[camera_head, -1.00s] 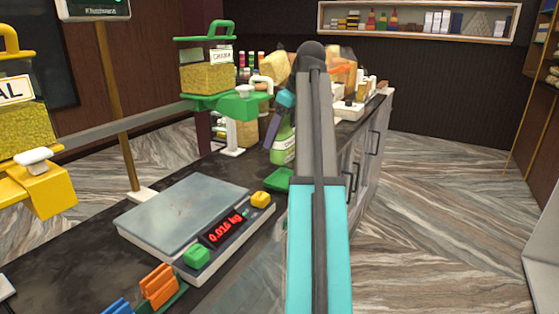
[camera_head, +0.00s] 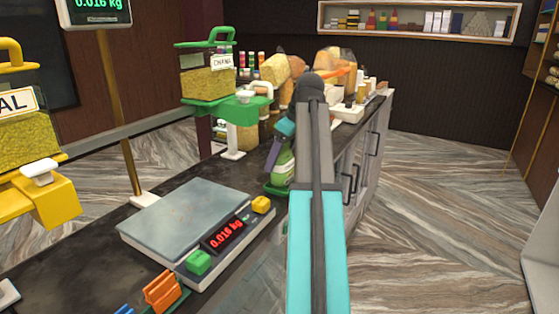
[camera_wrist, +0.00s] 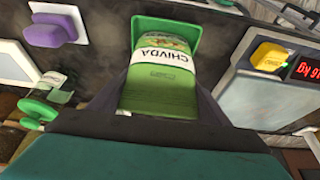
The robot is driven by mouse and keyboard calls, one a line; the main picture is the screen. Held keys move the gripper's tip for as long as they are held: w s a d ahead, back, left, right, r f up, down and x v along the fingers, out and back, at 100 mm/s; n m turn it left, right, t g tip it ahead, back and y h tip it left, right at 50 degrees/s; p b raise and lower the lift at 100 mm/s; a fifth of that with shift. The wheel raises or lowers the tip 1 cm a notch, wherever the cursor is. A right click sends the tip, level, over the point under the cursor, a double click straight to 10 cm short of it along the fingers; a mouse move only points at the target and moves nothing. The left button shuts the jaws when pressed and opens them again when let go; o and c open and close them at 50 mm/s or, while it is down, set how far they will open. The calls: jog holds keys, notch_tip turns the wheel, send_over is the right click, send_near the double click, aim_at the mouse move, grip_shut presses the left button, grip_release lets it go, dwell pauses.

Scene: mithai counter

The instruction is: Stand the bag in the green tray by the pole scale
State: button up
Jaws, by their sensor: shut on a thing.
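The green bag (camera_wrist: 160,90), with a white CHIVDA label, is between the fingers of my gripper (camera_wrist: 163,100) in the wrist view. My gripper is shut on it. In the head view the bag (camera_head: 284,168) hangs upright below my gripper, partly hidden by my arm. The green tray (camera_head: 270,188) is on the dark counter, right at the bag's lower end; the wrist view shows its rim (camera_wrist: 192,28) around the bag's far end. I cannot tell whether the bag touches the tray floor. The pole scale (camera_head: 185,220) stands just nearer, its display reading 0.016 kg.
A green-lidded CHANA container (camera_head: 207,78) sits on a green stand behind. A yellow container (camera_head: 25,125) is at left. Several goods stand at the counter's far end. The floor at right is clear.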

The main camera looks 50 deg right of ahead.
aim_at(291, 163)
jog(key=shift+f, duration=0.8)
jog(key=shift+f, duration=0.2)
jog(key=o, duration=1.2)
jog(key=shift+r, duration=0.3)
jog(key=b+v, duration=0.1)
jog(key=v, duration=0.9)
jog(key=shift+r+b, duration=0.2)
jog(key=shift+b, duration=0.15)
jog(key=shift+s+r, duration=0.35)
jog(key=shift+r, duration=0.3)
jog(key=shift+s, duration=0.1)
